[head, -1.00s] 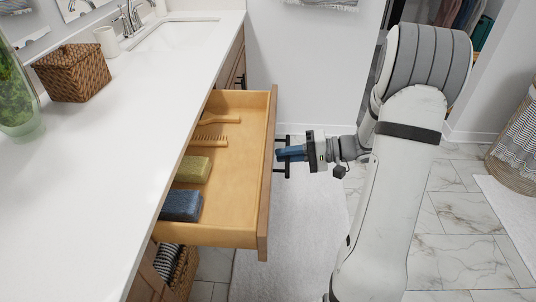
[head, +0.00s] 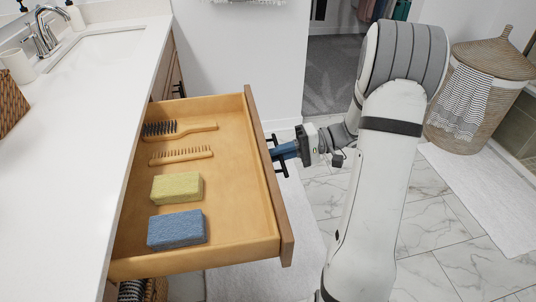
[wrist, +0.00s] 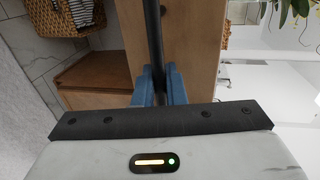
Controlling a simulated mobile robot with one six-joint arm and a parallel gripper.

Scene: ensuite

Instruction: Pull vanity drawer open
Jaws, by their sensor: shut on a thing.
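The vanity drawer (head: 235,220) is pulled well out from under the white counter (head: 95,120) in the head view. Its black bar handle (head: 281,170) is on the wooden front. My gripper (head: 284,151) has its blue fingers on the handle from the right. In the wrist view the blue fingers (wrist: 160,86) are shut on the black bar (wrist: 153,40), one on each side, with the wooden drawer front (wrist: 190,45) behind. The fingertips' far ends are partly hidden by the bar.
In the drawer lie a brush (head: 180,129), a comb (head: 182,154), a yellow sponge (head: 177,187) and a blue sponge (head: 177,229). A wicker hamper (head: 475,95) stands at the right.

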